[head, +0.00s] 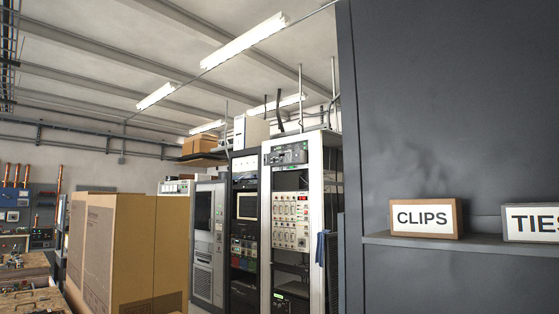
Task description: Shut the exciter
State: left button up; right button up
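Several equipment racks stand in the middle of the head view. The nearest is a pale-framed rack (291,222) with rows of modules, a green-lit unit (289,153) at its top and dark units low down. Beside it is a dark rack (244,217) with a small screen, and left of that a grey cabinet (207,240). No readable label marks the exciter, so I cannot tell which unit it is or whether one stands open. Neither of my grippers is in view.
A dark shelf unit (440,110) fills the right side close by, with boxes labelled CLIPS (424,217) and TIES (532,222) on its shelf. Large cardboard boxes (130,250) block the left front. A cluttered workbench (25,270) is at far left.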

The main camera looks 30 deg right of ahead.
aim_at(289, 158)
jog(key=i+u, duration=0.1)
jog(key=i, duration=0.65)
jog(key=i+z, duration=0.15)
jog(key=i, duration=0.5)
jog(key=i+j+z, duration=0.1)
jog(key=i, duration=0.55)
jog(key=i+z, duration=0.25)
jog(key=z, duration=0.15)
jog(key=i+z, duration=0.6)
jog(key=z, duration=0.2)
jog(key=i+l+z, duration=0.1)
jog(key=i+z, duration=0.75)
jog(key=i+u, duration=0.15)
jog(key=i, duration=0.7)
jog(key=i+l+u, duration=0.1)
jog(key=i, duration=0.75)
jog(key=i+u, duration=0.65)
jog(key=u, duration=0.15)
jog(key=i+l+u, duration=0.2)
jog(key=i+u, duration=0.2)
jog(key=i+l+u, duration=0.2)
jog(key=u, duration=0.2)
